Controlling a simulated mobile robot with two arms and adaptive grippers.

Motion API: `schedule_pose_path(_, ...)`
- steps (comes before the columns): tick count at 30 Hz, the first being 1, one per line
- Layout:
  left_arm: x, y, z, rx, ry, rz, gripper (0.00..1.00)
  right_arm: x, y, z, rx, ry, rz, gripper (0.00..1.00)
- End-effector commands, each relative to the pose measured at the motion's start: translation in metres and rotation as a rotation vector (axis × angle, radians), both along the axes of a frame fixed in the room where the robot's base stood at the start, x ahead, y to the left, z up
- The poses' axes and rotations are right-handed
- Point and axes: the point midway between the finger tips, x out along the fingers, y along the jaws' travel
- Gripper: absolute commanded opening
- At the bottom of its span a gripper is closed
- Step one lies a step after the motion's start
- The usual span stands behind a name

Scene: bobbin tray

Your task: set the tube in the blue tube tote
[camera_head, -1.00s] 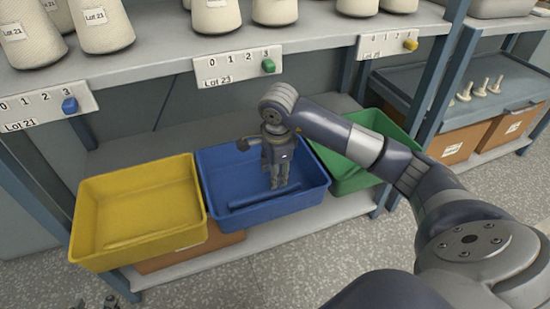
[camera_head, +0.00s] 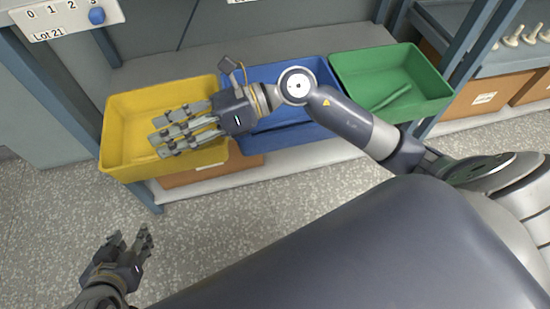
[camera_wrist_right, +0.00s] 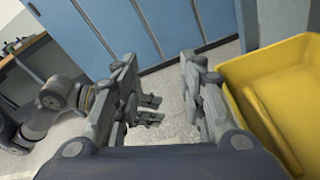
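The blue tote (camera_head: 318,133) sits on the lower shelf between the yellow and green totes. A dark bar shape shows on its floor, but my right arm covers much of the inside, so I cannot tell whether it is a loose tube. My right gripper (camera_head: 160,135) is over the yellow tote, fingers pointing left. In the right wrist view its fingers (camera_wrist_right: 160,95) are apart with nothing between them. My left gripper (camera_head: 130,240) is low over the floor at lower left, its fingers apart and empty.
The yellow tote (camera_head: 115,135) holds a yellow bar shape (camera_wrist_right: 270,125). The green tote (camera_head: 440,90) holds a green one (camera_head: 392,99). An upper shelf edge, blue posts and a rack with white pegs (camera_head: 515,38) stand nearby. The speckled floor in front is clear.

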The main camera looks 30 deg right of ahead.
Motion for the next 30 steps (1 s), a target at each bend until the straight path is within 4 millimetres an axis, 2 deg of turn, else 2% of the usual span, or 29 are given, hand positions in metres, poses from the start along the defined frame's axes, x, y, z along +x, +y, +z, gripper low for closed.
schedule_pose_path(1, 0.000, 0.000, 0.000, 0.000, 0.000, 0.000, 0.40, -0.003, 0.008, 0.025, 0.173, 0.081, -0.048, 0.38)
schedule_pose_path(3, 0.000, 0.000, 0.000, 0.000, 0.000, 0.000, 0.40, 0.002, 0.005, 0.060, 0.405, 0.204, -0.126, 0.38)
schedule_pose_path(6, 0.000, 0.000, 0.000, 0.000, 0.000, 0.000, 0.40, 0.018, -0.018, 0.093, 0.721, 0.408, -0.257, 0.38)
schedule_pose_path(8, 0.000, 0.000, 0.000, 0.000, 0.000, 0.000, 0.40, 0.031, -0.041, 0.101, 0.899, 0.543, -0.345, 0.38)
schedule_pose_path(10, 0.000, 0.000, 0.000, 0.000, -0.001, 0.000, 0.40, 0.046, -0.071, 0.098, 1.095, 0.712, -0.456, 0.38)
schedule_pose_path(11, 0.000, 0.000, 0.000, 0.000, -0.001, 0.000, 0.40, 0.052, -0.085, 0.091, 1.176, 0.788, -0.506, 0.38)
schedule_pose_path(14, 0.000, 0.000, 0.000, 0.000, -0.001, 0.000, 0.40, 0.063, -0.128, 0.054, 1.422, 1.052, -0.685, 0.38)
schedule_pose_path(15, 0.000, 0.000, 0.000, 0.000, -0.001, 0.000, 0.40, 0.064, -0.143, 0.032, 1.511, 1.161, -0.764, 0.38)
schedule_pose_path(17, 0.000, 0.000, 0.000, 0.000, -0.001, 0.000, 0.40, 0.059, -0.162, -0.005, 1.633, 1.330, -0.887, 0.38)
schedule_pose_path(18, 0.000, 0.000, 0.000, 0.000, -0.001, 0.000, 0.40, 0.051, -0.171, -0.031, 1.705, 1.444, -0.971, 0.38)
schedule_pose_path(21, 0.000, 0.000, 0.000, 0.000, -0.001, 0.000, 0.40, 0.021, -0.182, -0.094, 1.840, 1.713, -1.179, 0.38)
schedule_pose_path(24, 0.000, 0.000, 0.000, -0.001, -0.001, -0.001, 0.40, -0.016, -0.181, -0.142, 1.915, 1.938, -1.361, 0.38)
schedule_pose_path(25, 0.000, 0.000, 0.000, -0.001, -0.001, -0.001, 0.40, -0.027, -0.179, -0.152, 1.925, 1.992, -1.407, 0.38)
schedule_pose_path(26, 0.000, 0.000, 0.000, 0.000, -0.001, 0.000, 0.40, -0.037, -0.177, -0.161, -1.909, -2.014, 1.430, 0.38)
schedule_pose_path(30, 0.000, 0.000, 0.000, -0.001, -0.001, -0.001, 0.40, -0.066, -0.170, -0.183, -1.742, -1.951, 1.406, 0.38)
